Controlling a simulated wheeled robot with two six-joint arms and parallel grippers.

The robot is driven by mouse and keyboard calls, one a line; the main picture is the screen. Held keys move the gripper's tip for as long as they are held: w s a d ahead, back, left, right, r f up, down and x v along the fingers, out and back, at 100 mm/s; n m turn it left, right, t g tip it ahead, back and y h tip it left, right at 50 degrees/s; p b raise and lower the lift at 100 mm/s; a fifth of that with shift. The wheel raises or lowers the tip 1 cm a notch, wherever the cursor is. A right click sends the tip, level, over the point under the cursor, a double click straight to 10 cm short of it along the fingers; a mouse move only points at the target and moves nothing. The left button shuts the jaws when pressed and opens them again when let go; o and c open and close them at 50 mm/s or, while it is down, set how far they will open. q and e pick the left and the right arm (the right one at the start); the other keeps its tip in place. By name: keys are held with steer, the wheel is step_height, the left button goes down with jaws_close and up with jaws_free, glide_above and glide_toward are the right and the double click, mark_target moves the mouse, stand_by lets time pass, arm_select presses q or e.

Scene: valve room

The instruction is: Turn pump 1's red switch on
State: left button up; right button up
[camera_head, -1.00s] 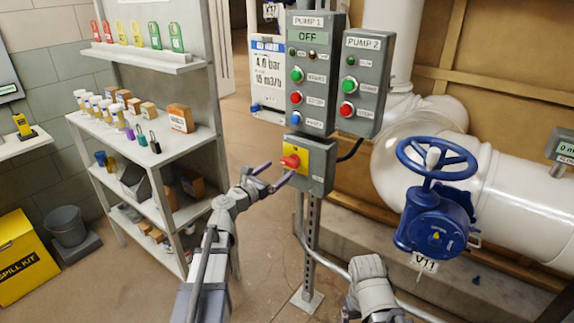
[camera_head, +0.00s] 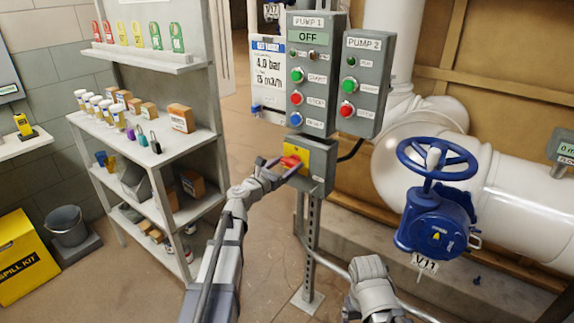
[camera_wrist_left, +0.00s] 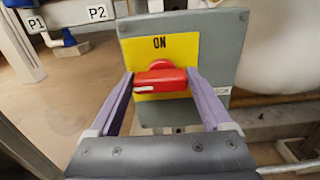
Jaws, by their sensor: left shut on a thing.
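The pump 1 panel (camera_head: 313,75) is a grey box with a display reading OFF. Below it, a grey box (camera_head: 318,170) carries a yellow plate (camera_head: 300,151) with the red switch (camera_head: 292,161). In the left wrist view the red switch (camera_wrist_left: 160,82) is a handle lying about level, with a white mark at its left end. The word ON stands above it on the yellow plate (camera_wrist_left: 185,47). My left gripper (camera_head: 280,168) is shut on the red switch, one purple finger on each side of it in the left wrist view (camera_wrist_left: 160,88). My right gripper's fingers do not show.
The pump 2 panel (camera_head: 361,80) stands to the right of the pump 1 panel. A blue valve wheel (camera_head: 438,158) on a white pipe is farther right. A shelf (camera_head: 150,150) stands to the left. Part of my right arm shows at the bottom.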

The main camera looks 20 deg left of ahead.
arm_select(q)
steer(key=c, duration=0.5)
steer(key=shift+m, duration=0.3)
steer(key=m, duration=0.6)
steer(key=shift+s+d, duration=0.1)
steer(key=shift+d, duration=0.1)
steer(key=m, duration=0.6)
steer(key=shift+d, duration=0.15)
steer(key=m, duration=0.5)
steer(key=shift+s+d+f, duration=0.1)
steer(key=shift+f, duration=0.05)
steer(key=shift+m, duration=0.3)
steer(key=o, duration=1.2)
